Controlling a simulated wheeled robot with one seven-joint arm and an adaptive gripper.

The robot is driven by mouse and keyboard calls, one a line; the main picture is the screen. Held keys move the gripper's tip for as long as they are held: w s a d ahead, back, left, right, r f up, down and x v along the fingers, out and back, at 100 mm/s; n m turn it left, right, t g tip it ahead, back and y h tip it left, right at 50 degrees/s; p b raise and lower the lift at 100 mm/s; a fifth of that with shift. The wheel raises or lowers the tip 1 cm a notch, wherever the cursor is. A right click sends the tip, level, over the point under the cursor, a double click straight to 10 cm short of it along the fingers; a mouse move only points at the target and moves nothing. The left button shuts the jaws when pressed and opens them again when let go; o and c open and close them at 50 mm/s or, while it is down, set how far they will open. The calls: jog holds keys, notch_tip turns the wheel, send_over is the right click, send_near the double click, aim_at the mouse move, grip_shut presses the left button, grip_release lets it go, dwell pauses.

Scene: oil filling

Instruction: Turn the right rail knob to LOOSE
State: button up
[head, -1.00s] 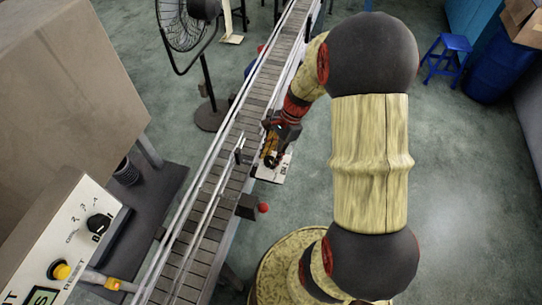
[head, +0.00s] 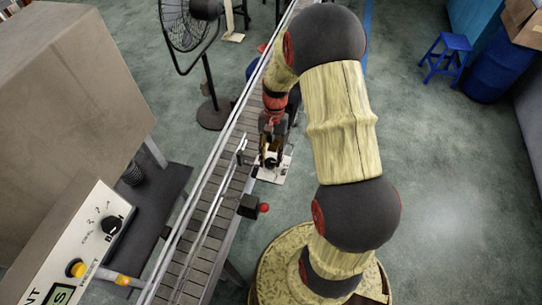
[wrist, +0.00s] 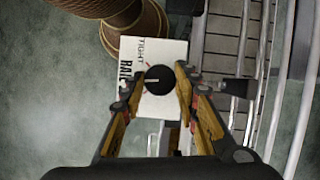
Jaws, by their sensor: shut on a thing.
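The right rail knob (wrist: 159,80) is a round black dial with a white pointer line. It sits on a white plate (wrist: 150,48) lettered TIGHT and RAIL; the LOOSE mark is not readable. In the wrist view the pointer points left, towards the RAIL lettering. My gripper (wrist: 158,75) has its two yellow-and-black fingers on either side of the knob and is shut on it. In the head view my gripper (head: 271,155) is over the plate (head: 272,177) beside the conveyor, and the fingers partly hide the knob.
The slatted conveyor (head: 213,190) and its metal rails run along the left of the plate. A black block with a red knob (head: 264,207) is nearer. A control panel (head: 85,245) and a fan (head: 187,25) stand left. Open floor (head: 450,170) lies right.

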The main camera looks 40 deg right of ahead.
jog(key=n, duration=0.1)
jog(key=n+h+p, duration=0.1)
jog(key=n, duration=0.1)
jog(key=shift+w+a+n+g, duration=0.1)
jog(key=shift+w+n+g, duration=0.05)
jog(key=shift+n+g, duration=0.15)
jog(key=shift+n+h+p, duration=0.3)
jog(key=shift+n+h, duration=0.5)
jog(key=shift+n, duration=1)
jog(key=o, duration=1.1)
jog(key=shift+g, duration=0.3)
jog(key=v, duration=1.2)
jog(key=shift+a, duration=0.1)
